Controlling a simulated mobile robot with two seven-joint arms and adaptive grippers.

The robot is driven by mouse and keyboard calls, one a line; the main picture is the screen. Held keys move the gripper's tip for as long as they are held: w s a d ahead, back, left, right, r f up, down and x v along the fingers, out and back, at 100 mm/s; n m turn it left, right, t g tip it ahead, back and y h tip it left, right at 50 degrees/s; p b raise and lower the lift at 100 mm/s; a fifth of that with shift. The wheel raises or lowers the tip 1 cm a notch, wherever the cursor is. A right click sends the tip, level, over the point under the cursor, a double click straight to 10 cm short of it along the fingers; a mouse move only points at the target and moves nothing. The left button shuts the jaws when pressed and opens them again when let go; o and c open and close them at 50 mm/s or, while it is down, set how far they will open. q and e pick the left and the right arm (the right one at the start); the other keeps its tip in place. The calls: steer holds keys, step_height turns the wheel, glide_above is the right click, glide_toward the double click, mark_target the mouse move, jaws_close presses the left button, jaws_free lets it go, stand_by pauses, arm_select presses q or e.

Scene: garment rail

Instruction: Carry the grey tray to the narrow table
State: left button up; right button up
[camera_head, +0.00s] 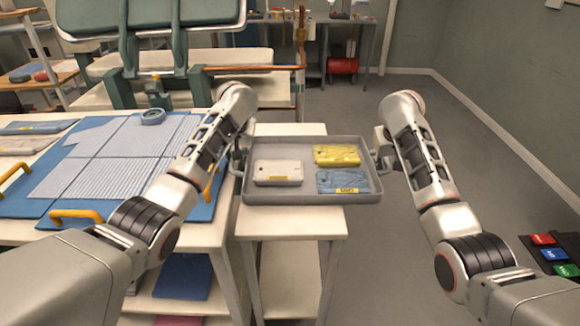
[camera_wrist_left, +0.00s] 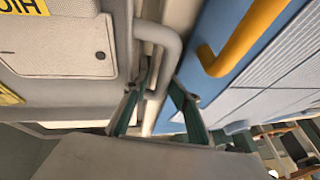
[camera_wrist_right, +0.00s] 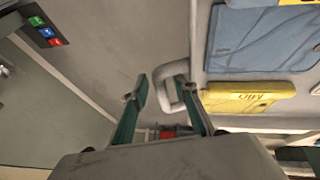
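The grey tray (camera_head: 312,198) is level over the white narrow table (camera_head: 290,222), its right part extending past the table's right edge. I cannot tell whether it rests on the top. Inside lie a white packet (camera_head: 278,172), a yellow packet (camera_head: 336,155) and a blue packet (camera_head: 342,181). My left gripper (camera_head: 238,163) is at the tray's left handle, a grey bar (camera_wrist_left: 170,45) lying between its fingers. My right gripper (camera_head: 380,150) is at the right handle (camera_wrist_right: 167,72); its fingers stand apart on either side of the bar, with a gap visible.
A larger table with a blue board (camera_head: 70,165) and yellow handles (camera_head: 76,216) adjoins on the left. A green-framed rack (camera_head: 175,70) stands behind. Grey floor (camera_head: 410,110) is open behind and to the right; coloured labelled blocks (camera_head: 553,256) lie at far right.

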arm_select(q)
steer(key=shift+a, duration=0.1)
arm_select(e)
steer(key=v, duration=0.6)
steer(key=shift+s+a+r, duration=0.1)
steer(key=shift+a+r, duration=0.05)
steer(key=shift+r, duration=0.05)
steer(key=shift+s+r, duration=0.25)
steer(key=shift+r, duration=0.2)
arm_select(q)
steer(key=v, duration=0.8)
steer(key=shift+s, duration=0.1)
